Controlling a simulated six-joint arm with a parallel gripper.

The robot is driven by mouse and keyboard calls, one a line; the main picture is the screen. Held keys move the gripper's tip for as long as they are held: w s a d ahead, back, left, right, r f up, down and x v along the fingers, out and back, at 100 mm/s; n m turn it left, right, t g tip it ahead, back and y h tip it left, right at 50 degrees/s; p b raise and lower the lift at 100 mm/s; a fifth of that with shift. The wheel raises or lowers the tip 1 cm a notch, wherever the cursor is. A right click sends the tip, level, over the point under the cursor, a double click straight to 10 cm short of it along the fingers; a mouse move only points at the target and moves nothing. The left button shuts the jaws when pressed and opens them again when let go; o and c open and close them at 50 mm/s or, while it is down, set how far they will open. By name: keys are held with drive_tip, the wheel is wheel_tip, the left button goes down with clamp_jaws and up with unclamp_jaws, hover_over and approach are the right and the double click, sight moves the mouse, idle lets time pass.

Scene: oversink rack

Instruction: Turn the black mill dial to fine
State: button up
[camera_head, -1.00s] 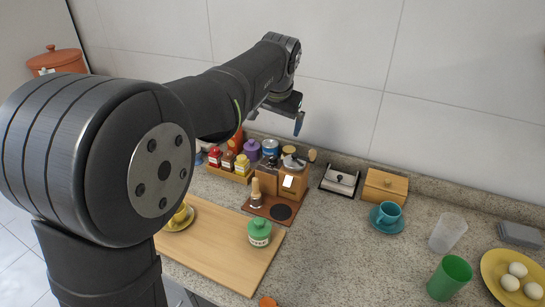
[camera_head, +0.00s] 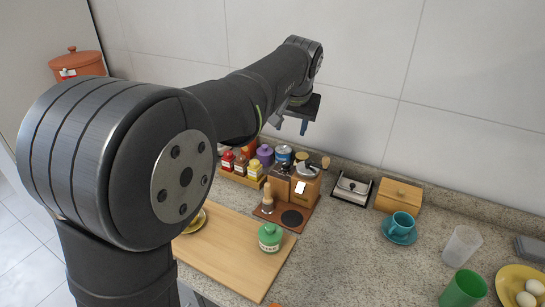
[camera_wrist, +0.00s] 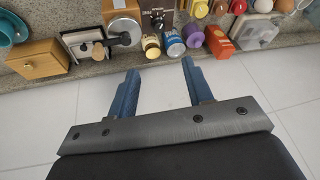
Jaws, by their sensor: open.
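The black mill dial (camera_wrist: 158,19) shows in the wrist view, a round knob with a pale mark on a dark panel with small lettering I cannot read fully. The dial's setting is not clear. The wooden mill (camera_head: 305,188) stands at the back of the counter in the head view, with a metal top and a white tag; its round metal top also shows in the wrist view (camera_wrist: 122,26). My gripper (camera_head: 292,125) is open and empty, raised above the back of the counter near the wall. Its two blue fingers (camera_wrist: 160,68) are apart from the dial and touch nothing.
Jars and a can (camera_head: 284,153) stand left of the mill. A wooden stamp-like tool (camera_head: 267,196) stands in front. A wooden box (camera_head: 398,196) and teal cup (camera_head: 402,224) are to the right.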

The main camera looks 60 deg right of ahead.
sight(286, 163)
drive_tip(key=w+d+f+n, duration=0.1)
drive_tip(key=d+f, duration=0.1)
drive_tip(key=f, duration=0.3)
drive_tip(key=w+d+f+n, duration=0.1)
drive_tip(key=d+f+n, duration=0.1)
drive_tip(key=f, duration=0.4)
drive_tip(key=w+d+f+n, duration=0.1)
drive_tip(key=f+n, duration=0.1)
drive_tip(key=f, duration=0.4)
drive_tip(key=shift+w+d, duration=0.25)
drive_tip(key=shift+d, duration=0.15)
drive_tip(key=c, duration=1)
